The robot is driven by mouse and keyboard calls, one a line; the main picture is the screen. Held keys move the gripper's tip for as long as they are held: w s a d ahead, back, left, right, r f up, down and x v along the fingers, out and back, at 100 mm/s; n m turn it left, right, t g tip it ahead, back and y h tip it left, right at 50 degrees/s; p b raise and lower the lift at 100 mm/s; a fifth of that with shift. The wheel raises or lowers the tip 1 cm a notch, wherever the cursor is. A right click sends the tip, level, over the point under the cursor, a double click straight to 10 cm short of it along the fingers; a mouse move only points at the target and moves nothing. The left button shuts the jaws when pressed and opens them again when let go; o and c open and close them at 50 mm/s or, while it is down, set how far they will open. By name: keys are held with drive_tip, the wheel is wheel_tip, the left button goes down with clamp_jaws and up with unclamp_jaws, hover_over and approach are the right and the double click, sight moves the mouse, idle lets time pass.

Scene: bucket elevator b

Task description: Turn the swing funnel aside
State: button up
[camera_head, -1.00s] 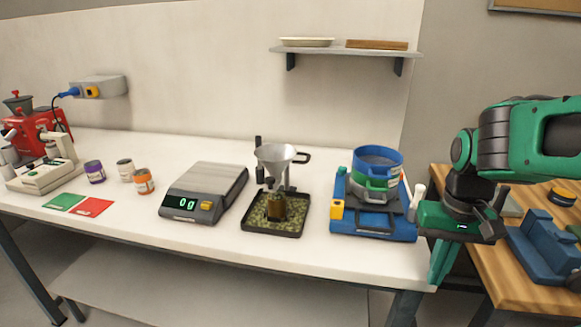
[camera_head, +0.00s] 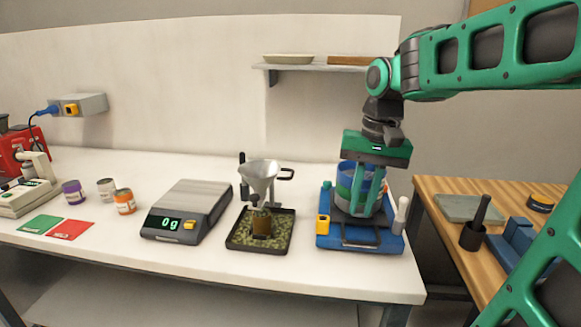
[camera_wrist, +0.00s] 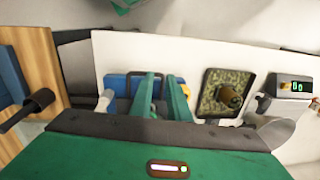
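The grey metal swing funnel (camera_head: 259,176) sits on its stand above the black tray (camera_head: 231,242), over a small brown jar (camera_head: 262,224). Its black handle (camera_head: 286,174) points right. In the wrist view, the grey shape at the right that looks like the funnel (camera_wrist: 276,132) is partly cut off by my gripper body. The jar also shows there (camera_wrist: 229,97). My gripper (camera_head: 362,212) points down in front of the blue sieve machine, right of the funnel and apart from it. Its two green fingers stand apart with nothing seen between them, also in the wrist view (camera_wrist: 160,76).
The blue sieve machine (camera_head: 342,242) stands right of the tray, partly hidden by my fingers. A scale (camera_head: 187,208) reading 0 g stands left of the tray. A shelf (camera_head: 310,66) hangs behind. A wooden table (camera_head: 440,190) with a mortar-like cup (camera_head: 472,238) is at right.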

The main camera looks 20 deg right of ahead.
drive_tip(key=w+a+r, duration=0.5)
drive_tip(key=w+r, duration=0.2)
drive_tip(key=w, duration=0.3)
drive_tip(key=n, duration=0.1)
approach(292, 172)
drive_tip(key=shift+y, duration=0.4)
drive_tip(key=shift+a+f, duration=0.15)
drive_tip(key=shift+f, duration=3.55)
drive_tip(key=shift+c, duration=0.2)
clamp_jaws()
drive_tip(key=shift+w, duration=0.1)
